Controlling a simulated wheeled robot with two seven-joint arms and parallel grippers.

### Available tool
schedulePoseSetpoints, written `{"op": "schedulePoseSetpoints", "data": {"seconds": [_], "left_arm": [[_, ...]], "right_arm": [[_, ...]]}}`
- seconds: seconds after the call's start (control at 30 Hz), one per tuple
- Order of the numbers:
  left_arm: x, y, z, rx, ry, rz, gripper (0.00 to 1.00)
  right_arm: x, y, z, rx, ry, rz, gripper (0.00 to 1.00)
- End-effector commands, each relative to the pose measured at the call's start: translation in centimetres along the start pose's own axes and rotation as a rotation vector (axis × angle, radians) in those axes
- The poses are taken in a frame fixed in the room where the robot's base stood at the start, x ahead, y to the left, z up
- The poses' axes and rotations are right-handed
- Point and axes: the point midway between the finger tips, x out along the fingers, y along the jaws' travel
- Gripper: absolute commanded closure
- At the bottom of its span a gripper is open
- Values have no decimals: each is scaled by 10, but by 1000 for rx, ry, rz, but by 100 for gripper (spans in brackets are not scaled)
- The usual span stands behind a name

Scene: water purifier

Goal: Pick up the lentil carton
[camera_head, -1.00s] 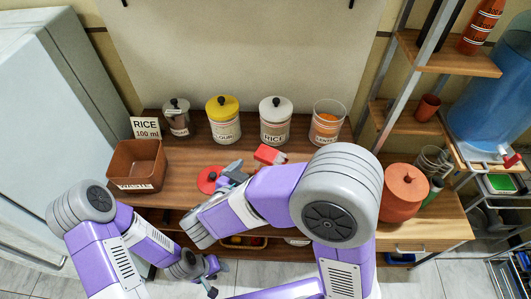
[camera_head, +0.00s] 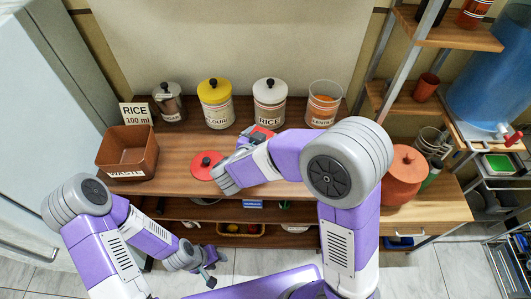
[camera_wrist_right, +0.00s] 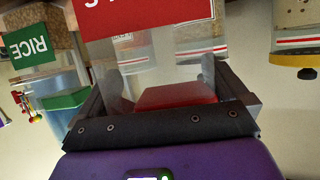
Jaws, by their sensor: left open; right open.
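A small red box (camera_head: 262,133), which I take to be the lentil carton, stands on the wooden counter in front of the rice canister. It is mostly hidden behind my right gripper (camera_head: 252,142), which is open and right at it. In the right wrist view, a large red label (camera_wrist_right: 150,14) with cut-off white lettering fills the top, above a pale see-through body. A red surface (camera_wrist_right: 175,95) shows between the open fingers; contact cannot be told. My left gripper (camera_head: 208,272) is open and empty, low in front of the counter.
Behind stand the flour canister (camera_head: 215,102), rice canister (camera_head: 269,103) and lentil jar (camera_head: 323,103). A red lid (camera_head: 206,165) lies left of my right gripper. A brown waste bin (camera_head: 128,153) stands left, a terracotta pot (camera_head: 403,175) right. Counter between bin and lid is clear.

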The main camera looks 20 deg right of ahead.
Motion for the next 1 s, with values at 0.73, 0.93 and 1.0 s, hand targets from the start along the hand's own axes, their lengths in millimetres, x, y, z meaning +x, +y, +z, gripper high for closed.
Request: {"op": "schedulePoseSetpoints", "data": {"seconds": [0.73,0.93,1.0], "left_arm": [[0,0,0,0,0,0,57],[-8,3,0,0,0,0,57],[-15,6,1,0,0,0,57]], "right_arm": [[0,0,-1,1,1,-1,61],[-6,-1,-14,4,2,-2,61],[-11,-1,-27,4,3,-3,61]]}}
